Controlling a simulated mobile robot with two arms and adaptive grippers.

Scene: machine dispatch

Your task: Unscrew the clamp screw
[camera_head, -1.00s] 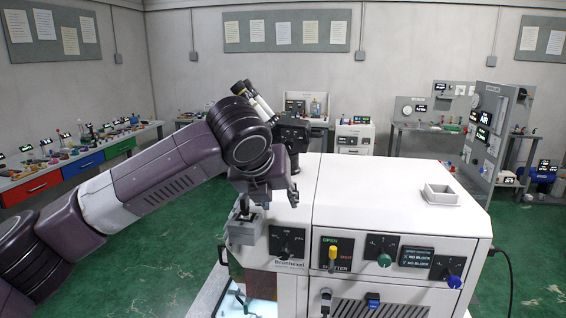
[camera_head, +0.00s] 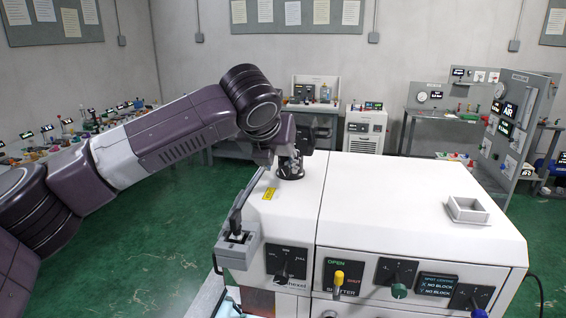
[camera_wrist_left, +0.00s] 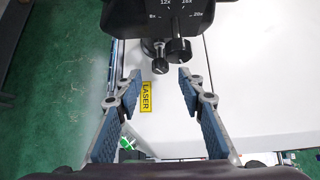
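In the left wrist view, a black body with a magnification dial (camera_wrist_left: 180,14) fills the top edge. Below it are a larger black knob (camera_wrist_left: 179,50) and a smaller round-ended one (camera_wrist_left: 158,62). I cannot tell for certain which is the clamp screw. My left gripper (camera_wrist_left: 160,78) is open and empty. Its two blue-padded fingers are apart, on either side of these knobs and nearer the camera. In the head view my left gripper (camera_head: 284,158) is small and dark above the white machine's top (camera_head: 400,195), beside a black round mount (camera_head: 290,173). The screw is not clear there.
A yellow LASER label (camera_wrist_left: 146,97) lies on the white top. A grey block with a black lever (camera_head: 238,246) sits at the machine's left front corner. A small square tray (camera_head: 468,209) stands at right on the top. The top between is clear.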

